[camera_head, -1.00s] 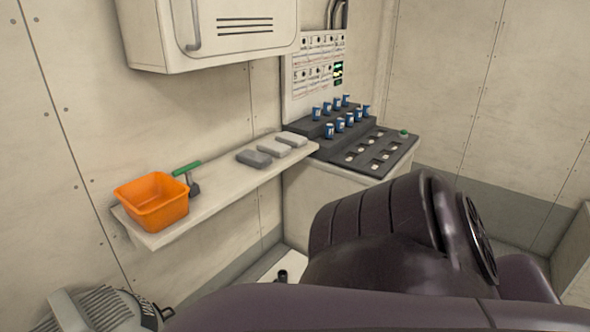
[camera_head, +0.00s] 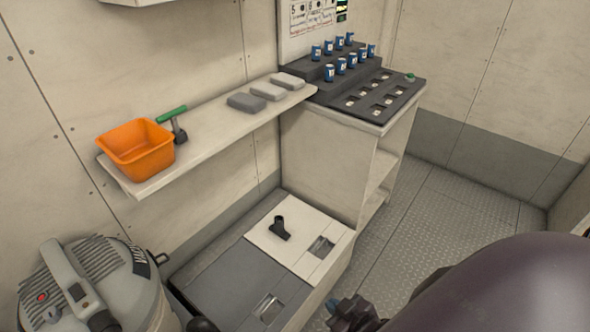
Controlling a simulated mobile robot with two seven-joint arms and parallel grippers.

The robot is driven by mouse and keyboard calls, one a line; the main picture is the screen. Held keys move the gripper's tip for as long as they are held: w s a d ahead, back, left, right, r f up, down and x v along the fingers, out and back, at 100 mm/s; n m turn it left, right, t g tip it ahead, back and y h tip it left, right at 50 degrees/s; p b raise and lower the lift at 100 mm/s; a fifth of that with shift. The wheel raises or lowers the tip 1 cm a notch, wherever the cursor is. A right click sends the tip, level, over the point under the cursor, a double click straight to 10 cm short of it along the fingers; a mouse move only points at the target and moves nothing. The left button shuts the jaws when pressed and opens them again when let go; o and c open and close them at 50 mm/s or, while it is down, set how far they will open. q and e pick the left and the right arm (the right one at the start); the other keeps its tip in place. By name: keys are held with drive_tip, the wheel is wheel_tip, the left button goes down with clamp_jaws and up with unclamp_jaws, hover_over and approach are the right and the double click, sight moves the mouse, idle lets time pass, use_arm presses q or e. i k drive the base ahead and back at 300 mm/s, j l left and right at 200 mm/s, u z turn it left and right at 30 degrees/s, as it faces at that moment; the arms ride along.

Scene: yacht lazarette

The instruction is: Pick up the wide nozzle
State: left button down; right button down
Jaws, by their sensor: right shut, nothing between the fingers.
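A small black nozzle (camera_head: 281,229) stands on the white lid of a low bench (camera_head: 297,239). It appears to be the wide nozzle; its exact shape is hard to make out at this size. My right gripper (camera_head: 346,312) shows small and dark at the bottom edge, partly hidden by my purple arm. It is shut and empty, to the right of the low bench and apart from the nozzle. My left gripper is not in view.
A grey vacuum cleaner (camera_head: 135,285) stands at the lower left. A wall shelf (camera_head: 205,128) holds an orange bin (camera_head: 137,150), a green-handled tool (camera_head: 174,117) and grey blocks. A cabinet (camera_head: 322,160) with blue cans stands behind the bench. The metal floor (camera_head: 450,215) is clear.

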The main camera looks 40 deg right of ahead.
sight(278, 227)
drive_tip(key=z, duration=0.95)
drive_tip(key=i+l+u, duration=0.1)
drive_tip(key=u, duration=1.5)
drive_tip(key=l, duration=1.75)
drive_tip(key=k, duration=0.05)
